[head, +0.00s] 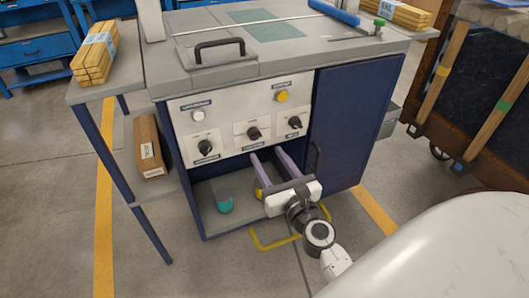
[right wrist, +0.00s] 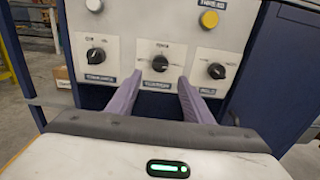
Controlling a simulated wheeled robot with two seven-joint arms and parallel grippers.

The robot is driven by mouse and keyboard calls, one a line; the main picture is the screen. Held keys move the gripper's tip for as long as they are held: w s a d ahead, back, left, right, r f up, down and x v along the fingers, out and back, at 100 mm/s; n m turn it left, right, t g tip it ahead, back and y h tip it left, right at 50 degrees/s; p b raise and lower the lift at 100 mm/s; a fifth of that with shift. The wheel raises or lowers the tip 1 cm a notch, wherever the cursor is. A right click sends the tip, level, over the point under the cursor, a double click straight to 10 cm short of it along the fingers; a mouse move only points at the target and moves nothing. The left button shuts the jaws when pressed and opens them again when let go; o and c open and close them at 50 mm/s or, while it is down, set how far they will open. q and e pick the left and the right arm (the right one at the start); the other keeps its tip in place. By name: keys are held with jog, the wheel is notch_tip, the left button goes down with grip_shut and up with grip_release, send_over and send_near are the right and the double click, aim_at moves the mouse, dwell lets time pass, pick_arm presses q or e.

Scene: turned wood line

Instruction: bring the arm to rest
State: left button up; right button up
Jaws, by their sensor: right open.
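My right gripper (head: 265,156) is in front of the machine cabinet, its two purple fingers pointing at the lower part of the white control panel (head: 225,115). The fingers are apart with nothing between them. In the right wrist view the open fingers (right wrist: 158,84) end just below the middle black knob (right wrist: 160,62). This knob also shows in the head view (head: 254,133). I cannot tell how wide the gap from fingertips to panel is. My left gripper is not in view.
The blue cabinet door (head: 350,125) is to the right. A side table (head: 88,92) with wood strips stands left. A timber rack (head: 470,90) stands right.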

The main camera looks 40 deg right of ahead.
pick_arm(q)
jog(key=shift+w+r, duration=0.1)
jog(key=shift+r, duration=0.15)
pick_arm(e)
jog(key=shift+s+a, duration=0.1)
jog(key=shift+s, duration=0.05)
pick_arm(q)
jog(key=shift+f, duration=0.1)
